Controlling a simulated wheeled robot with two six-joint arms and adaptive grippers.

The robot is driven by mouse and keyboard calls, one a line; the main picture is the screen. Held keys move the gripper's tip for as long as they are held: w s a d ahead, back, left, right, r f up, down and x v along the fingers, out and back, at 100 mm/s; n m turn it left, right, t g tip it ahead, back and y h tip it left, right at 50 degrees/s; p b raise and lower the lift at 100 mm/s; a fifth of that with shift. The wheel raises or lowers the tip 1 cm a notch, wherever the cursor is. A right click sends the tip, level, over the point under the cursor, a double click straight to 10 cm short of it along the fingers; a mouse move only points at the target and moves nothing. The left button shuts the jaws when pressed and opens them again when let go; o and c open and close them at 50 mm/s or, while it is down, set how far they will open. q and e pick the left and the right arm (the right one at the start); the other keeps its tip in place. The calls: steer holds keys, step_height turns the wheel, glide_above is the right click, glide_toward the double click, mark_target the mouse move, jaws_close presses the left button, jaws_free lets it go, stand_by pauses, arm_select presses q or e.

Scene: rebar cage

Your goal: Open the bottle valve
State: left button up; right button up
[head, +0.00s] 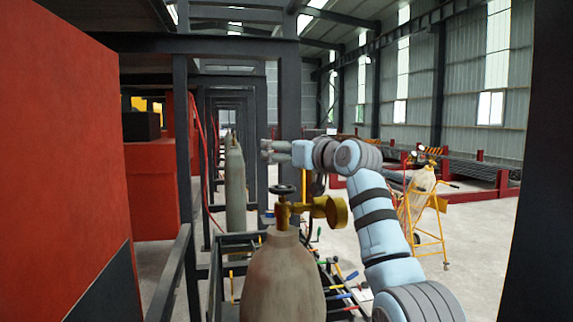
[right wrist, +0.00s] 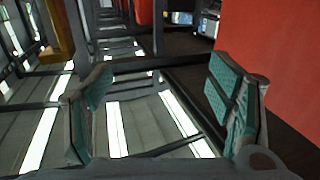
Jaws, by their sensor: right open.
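A grey gas bottle (head: 283,275) stands upright in the foreground of the head view. Its brass valve (head: 283,212) has a dark round handwheel (head: 283,190) on top and a brass regulator (head: 325,208) at its right. My right gripper (head: 266,150) is above the handwheel in the picture, pointing left, apart from it. In the right wrist view its two green-padded fingers (right wrist: 160,92) are spread with nothing held between them. The handwheel cannot be made out in that view. My left gripper is not in view.
A second grey bottle (head: 235,190) stands further back beside dark steel posts (head: 180,140). A red panel (head: 65,140) fills the left. A rack with colourful-handled tools (head: 340,280) is behind the bottle. A yellow trolley (head: 425,225) carries another bottle at right, on open floor.

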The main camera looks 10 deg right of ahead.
mark_target(282, 188)
steer(key=shift+f, duration=0.15)
steer(key=s+a+f+m+t+h+b, duration=0.15)
steer(key=s+f+m+h+b, duration=0.4)
steer(key=s+f, duration=0.6)
steer(key=shift+n+g+h, duration=0.25)
steer(key=shift+n+h, duration=0.2)
steer(key=shift+h, duration=0.3)
steer(key=w+p, duration=0.1)
steer(key=w, duration=0.3)
steer(key=w+r+p, duration=0.1)
steer(key=w+p, duration=0.1)
steer(key=w, duration=0.2)
steer(key=w+p, duration=0.2)
steer(key=w, duration=0.2)
steer(key=shift+w+d+r, duration=0.25)
steer(key=shift+w+d, duration=0.1)
steer(key=shift+d, duration=0.05)
steer(key=shift+w+p, duration=0.35)
steer(key=shift+w, duration=0.1)
steer(key=shift+f, duration=0.1)
steer(key=shift+d, duration=0.1)
